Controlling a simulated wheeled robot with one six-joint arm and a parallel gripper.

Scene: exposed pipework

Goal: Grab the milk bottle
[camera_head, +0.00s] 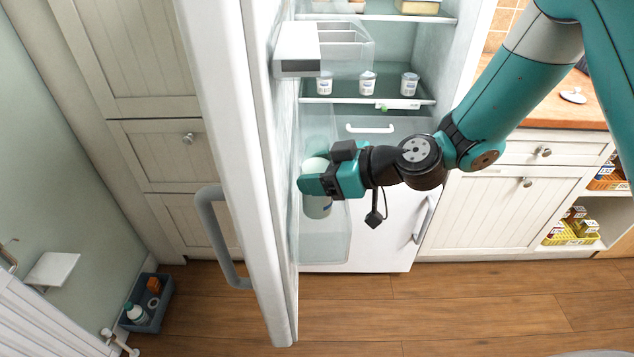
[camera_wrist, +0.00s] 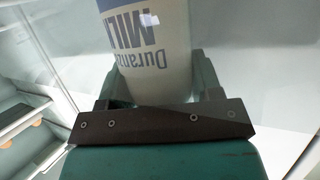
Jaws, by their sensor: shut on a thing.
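The milk bottle (camera_wrist: 150,45) is white with blue "MILK" lettering, which shows upside down in the wrist view. In the head view the white bottle (camera_head: 317,208) stands in the clear lower bin (camera_head: 325,250) on the inside of the open fridge door, partly hidden by my gripper. My gripper (camera_head: 312,184) reaches across from the right and is shut around the bottle's upper part. In the wrist view its teal fingers (camera_wrist: 160,88) sit on both sides of the bottle.
The open fridge door (camera_head: 225,120) stands left of my gripper. Another door bin (camera_head: 345,50) is above it. Several small white jars (camera_head: 367,82) stand on a shelf behind. A fridge drawer (camera_head: 370,128) is below them. The wooden floor (camera_head: 420,310) in front is clear.

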